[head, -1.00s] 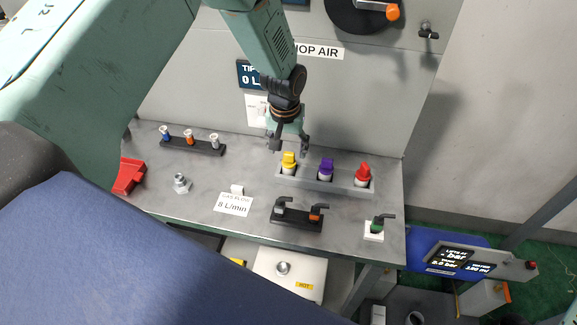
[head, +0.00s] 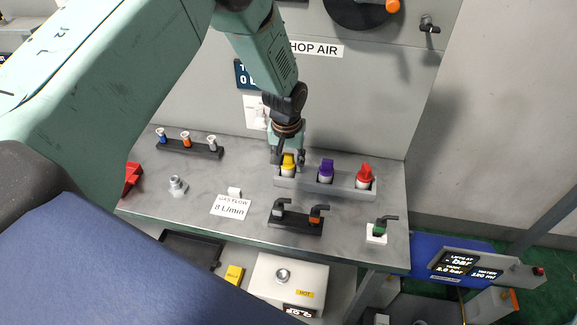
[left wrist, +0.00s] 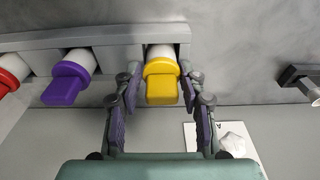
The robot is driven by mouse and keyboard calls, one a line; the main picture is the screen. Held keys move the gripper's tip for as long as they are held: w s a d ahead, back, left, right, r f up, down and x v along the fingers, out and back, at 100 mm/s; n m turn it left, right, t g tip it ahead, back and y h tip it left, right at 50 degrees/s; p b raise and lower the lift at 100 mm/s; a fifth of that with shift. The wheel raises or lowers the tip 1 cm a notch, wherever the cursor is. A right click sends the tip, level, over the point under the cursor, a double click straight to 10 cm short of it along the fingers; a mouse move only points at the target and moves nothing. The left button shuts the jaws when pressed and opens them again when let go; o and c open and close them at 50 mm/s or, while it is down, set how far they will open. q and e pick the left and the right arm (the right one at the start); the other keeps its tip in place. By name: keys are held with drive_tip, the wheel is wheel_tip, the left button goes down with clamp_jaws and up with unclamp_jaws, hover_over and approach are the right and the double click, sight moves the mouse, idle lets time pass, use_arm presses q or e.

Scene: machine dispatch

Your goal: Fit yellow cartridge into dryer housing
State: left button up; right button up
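The yellow cartridge (head: 288,163) has a yellow cap and a white body and stands in the left place of a grey rack (head: 328,188) on the bench. My left gripper (head: 287,156) is at this cartridge from above. In the left wrist view the open fingers (left wrist: 160,90) lie on both sides of the yellow cap (left wrist: 161,88), with narrow gaps visible. The cartridge is still seated in the rack. I cannot make out the dryer housing with certainty. My right gripper is not in view.
Purple (head: 326,170) and red (head: 364,175) cartridges stand in the same rack. A black holder with two fittings (head: 296,222) lies in front of it, and a green-collared fitting (head: 379,230) to the right.

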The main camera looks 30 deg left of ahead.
use_arm(q)
drive_tip(key=shift+a, duration=0.1)
drive_tip(key=c, duration=0.3)
clamp_jaws()
drive_tip(key=shift+r, duration=0.2)
drive_tip(key=shift+r+p, duration=0.65)
drive_tip(key=shift+p, duration=0.05)
drive_tip(key=shift+r+p, duration=0.45)
drive_tip(key=shift+r, duration=0.05)
